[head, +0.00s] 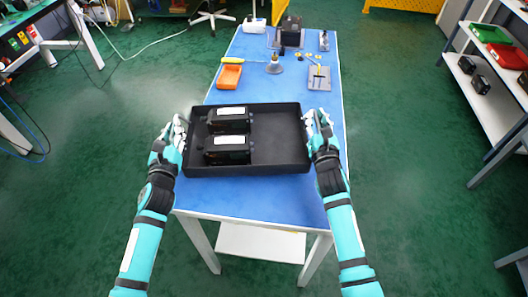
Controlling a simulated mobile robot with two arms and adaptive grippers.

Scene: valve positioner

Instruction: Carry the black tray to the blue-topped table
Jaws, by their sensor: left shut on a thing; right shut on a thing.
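The black tray (281,142) is in the middle of the head view, over the near part of the blue-topped table (258,197). I cannot tell whether it rests on the top or is slightly above it. Two black boxed devices with white labels, a far one (229,125) and a near one (228,156), lie in the left half of the tray. My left gripper (181,131) is shut on the tray's left wall. My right gripper (312,127) is shut on its right wall.
Beyond the tray, the table holds an orange bin (229,77), a grey plate with a tool (319,78), a small funnel-like part (274,66) and a black device (291,29). A shelf (490,85) stands at right, a workbench (38,25) at left. Green floor is clear on both sides.

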